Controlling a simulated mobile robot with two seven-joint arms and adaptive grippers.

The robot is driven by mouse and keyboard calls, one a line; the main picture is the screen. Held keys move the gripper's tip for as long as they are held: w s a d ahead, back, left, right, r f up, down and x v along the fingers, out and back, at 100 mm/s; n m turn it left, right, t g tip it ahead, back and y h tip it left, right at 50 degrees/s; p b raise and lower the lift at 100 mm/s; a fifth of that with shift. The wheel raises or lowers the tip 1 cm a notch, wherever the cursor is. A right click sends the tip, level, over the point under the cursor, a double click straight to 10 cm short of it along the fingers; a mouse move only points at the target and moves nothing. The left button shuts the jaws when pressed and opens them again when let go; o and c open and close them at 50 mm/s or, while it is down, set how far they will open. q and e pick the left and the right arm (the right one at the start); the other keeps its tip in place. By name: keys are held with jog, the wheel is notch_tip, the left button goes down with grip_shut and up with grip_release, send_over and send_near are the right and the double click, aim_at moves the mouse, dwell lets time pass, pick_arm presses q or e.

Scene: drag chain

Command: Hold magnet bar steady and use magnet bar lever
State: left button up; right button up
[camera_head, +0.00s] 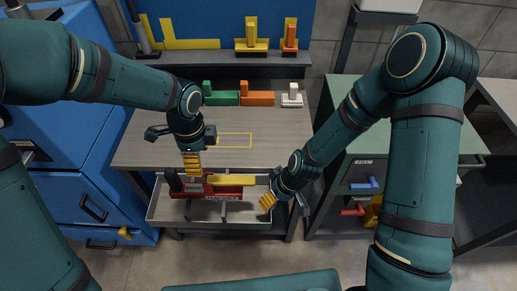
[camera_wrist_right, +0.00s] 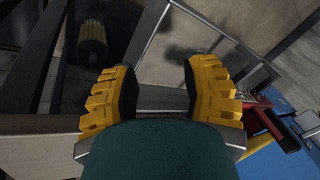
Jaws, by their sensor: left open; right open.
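The red magnet bar (camera_head: 215,195), with a label on its front, lies in the open drawer tray (camera_head: 160,214). A yellow lever-like bar (camera_head: 232,180) runs along its top right, and a dark upright grip (camera_head: 174,181) stands at its left end. My left gripper (camera_head: 192,164) is open, pointing down just above the bar's left half. My right gripper (camera_head: 268,201) is open at the tray's right side, apart from the bar's right end. In the right wrist view its yellow fingers (camera_wrist_right: 160,92) are spread with nothing gripped, and part of the red bar (camera_wrist_right: 270,125) shows at right.
The worktop (camera_head: 150,150) above the drawer carries green (camera_head: 221,98), orange (camera_head: 258,98) and white (camera_head: 291,97) blocks at the back. A blue cabinet (camera_head: 75,130) stands at left. A green-topped bench (camera_head: 400,140) with blue and red handles stands at right.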

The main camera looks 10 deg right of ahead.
aim_at(207, 185)
pick_arm(q)
notch_tip(207, 185, down, 14)
jog(key=shift+r, duration=0.1)
pick_arm(e)
jog(key=w+a+r+n+g, duration=0.1)
jog(key=w+r+n+g, duration=0.1)
jog(key=r+n, duration=0.6)
jog(key=w+a+r+n+g, duration=0.2)
jog(key=w+r+n, duration=0.2)
jog(key=r+n, duration=0.4)
jog(key=n, duration=0.3)
jog(key=shift+a+r, duration=0.15)
jog(key=shift+a, duration=0.05)
pick_arm(q)
jog(key=shift+c, duration=0.2)
grip_shut()
